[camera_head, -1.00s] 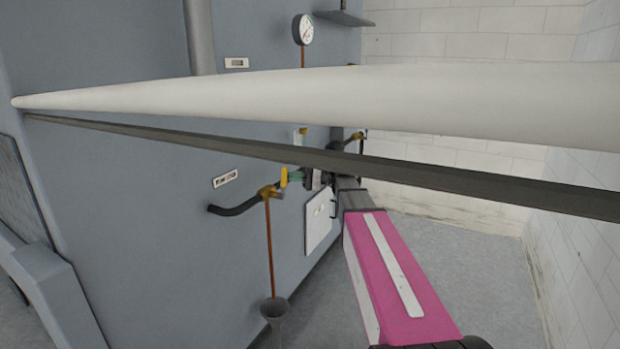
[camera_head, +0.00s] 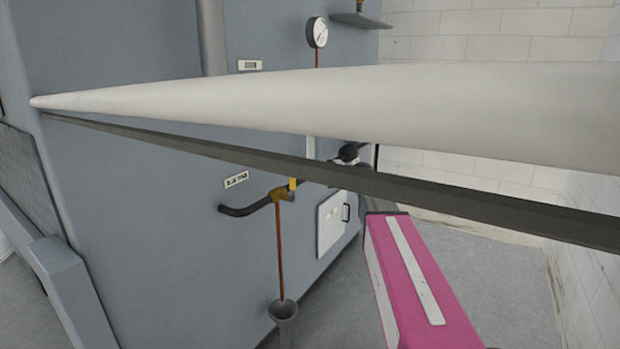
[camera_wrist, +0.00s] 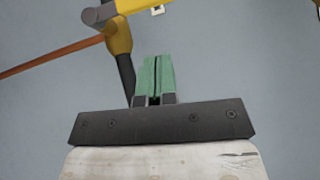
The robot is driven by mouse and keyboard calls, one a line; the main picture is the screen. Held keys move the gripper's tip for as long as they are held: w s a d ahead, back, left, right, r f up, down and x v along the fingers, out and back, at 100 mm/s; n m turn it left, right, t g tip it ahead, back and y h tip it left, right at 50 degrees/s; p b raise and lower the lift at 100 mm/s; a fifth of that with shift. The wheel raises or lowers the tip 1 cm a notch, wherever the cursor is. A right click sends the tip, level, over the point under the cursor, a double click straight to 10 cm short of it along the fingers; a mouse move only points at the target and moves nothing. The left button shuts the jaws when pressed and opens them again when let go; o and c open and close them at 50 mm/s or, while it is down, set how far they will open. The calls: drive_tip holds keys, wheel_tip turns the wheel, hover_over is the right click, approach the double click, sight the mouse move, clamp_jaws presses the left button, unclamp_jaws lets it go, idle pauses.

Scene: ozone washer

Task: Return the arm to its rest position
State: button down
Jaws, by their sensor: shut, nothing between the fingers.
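My gripper (camera_wrist: 153,78) shows in the wrist view with its two green fingers together and nothing between them. In the head view the fingers cannot be made out; a small dark and white part of my arm (camera_head: 350,153) shows above the dark bar. My pink forearm (camera_head: 415,275) reaches up from the bottom right. A brass valve with a yellow handle (camera_head: 282,194) sits on the blue-grey washer wall (camera_head: 150,215). In the wrist view the yellow valve (camera_wrist: 118,36) is up and left of the fingertips, apart from them.
A thick white pipe (camera_head: 380,108) and a dark bar (camera_head: 330,172) cross the near view and hide part of my arm. A copper pipe (camera_head: 280,250) drops to a grey funnel (camera_head: 283,311). A gauge (camera_head: 317,33) is higher up. Floor is clear at right.

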drive_tip(key=w+d, duration=0.1)
drive_tip(key=d, duration=0.6)
drive_tip(key=s+a+f+m+t+h, duration=0.1)
drive_tip(key=s+a+f+h, duration=0.15)
drive_tip(key=f, duration=0.45)
drive_tip(key=s+a+f+m+h, duration=0.1)
drive_tip(key=s+f+h, duration=0.25)
drive_tip(key=f, duration=0.35)
drive_tip(key=s+a+f+m+t+h, duration=0.15)
drive_tip(key=s+f, duration=0.25)
drive_tip(key=f, duration=0.4)
drive_tip(key=s+d+f+n+h, duration=0.1)
drive_tip(key=s+d+f+h, duration=0.2)
drive_tip(key=s+f+h, duration=0.2)
drive_tip(key=s+d+f+n+h, duration=0.1)
drive_tip(key=s+d+f+h, duration=0.3)
drive_tip(key=s+f+h, duration=0.2)
wheel_tip(320, 180, down, 3)
drive_tip(key=shift+s+d+r+n+t, duration=0.15)
drive_tip(key=shift+s+d+n+t, duration=0.2)
drive_tip(key=shift+s, duration=0.6)
